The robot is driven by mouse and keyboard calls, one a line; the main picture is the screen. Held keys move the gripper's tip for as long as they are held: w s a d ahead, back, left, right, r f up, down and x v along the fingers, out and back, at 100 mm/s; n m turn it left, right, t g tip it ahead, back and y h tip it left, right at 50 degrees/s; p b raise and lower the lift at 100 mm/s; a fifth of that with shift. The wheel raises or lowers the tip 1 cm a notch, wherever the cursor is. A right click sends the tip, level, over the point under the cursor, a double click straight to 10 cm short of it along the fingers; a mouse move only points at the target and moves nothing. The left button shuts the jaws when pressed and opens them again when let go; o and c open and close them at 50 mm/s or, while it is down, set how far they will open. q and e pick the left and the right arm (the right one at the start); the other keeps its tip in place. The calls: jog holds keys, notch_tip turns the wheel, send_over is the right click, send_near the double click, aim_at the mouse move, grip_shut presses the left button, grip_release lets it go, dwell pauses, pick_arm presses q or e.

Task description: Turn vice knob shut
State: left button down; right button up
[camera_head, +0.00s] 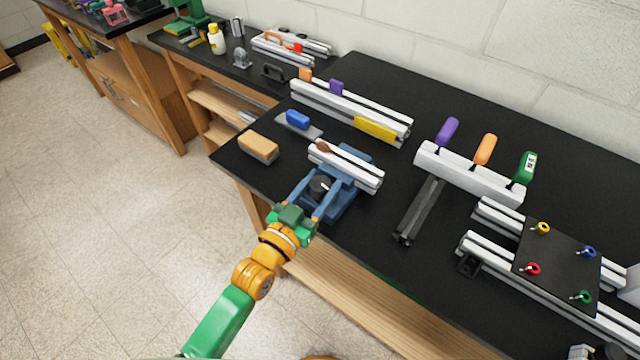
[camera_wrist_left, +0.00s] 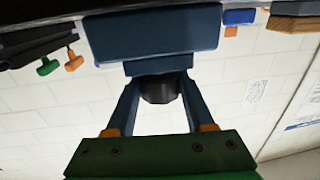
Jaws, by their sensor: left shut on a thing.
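The blue vice (camera_head: 345,200) stands near the front edge of the black table, with a silver extrusion bar (camera_head: 352,168) lying across its top. Its dark round knob (camera_head: 320,186) faces the front edge. My left gripper (camera_head: 318,192) comes in from the front, and its blue fingers are shut on the knob, one on each side. In the left wrist view the knob (camera_wrist_left: 158,90) shows dark between the two fingertips, below the blue vice body (camera_wrist_left: 152,38). The angle of the knob and the gap between the vice jaws cannot be told. My right gripper is not in view.
A tan block (camera_head: 258,147) and a blue-handled tool (camera_head: 298,121) lie left of the vice. An extrusion bar with a yellow piece (camera_head: 376,129) lies behind. A bar with coloured handles (camera_head: 468,176) and a black plate (camera_head: 556,262) are to the right.

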aim_at(313, 194)
pick_arm(q)
jog(key=shift+m+g+h+b, duration=0.4)
jog(key=shift+m+g+h, duration=0.45)
jog(key=shift+h, duration=0.35)
jog(key=shift+c, duration=1.3)
grip_release()
jog(key=b+v, duration=0.1)
jog(key=v, duration=0.5)
jog(key=shift+s+f, duration=0.15)
jog(key=shift+s, duration=0.05)
jog(key=shift+s+a, duration=0.3)
jog(key=shift+a, duration=0.05)
jog(key=shift+w+d, duration=0.1)
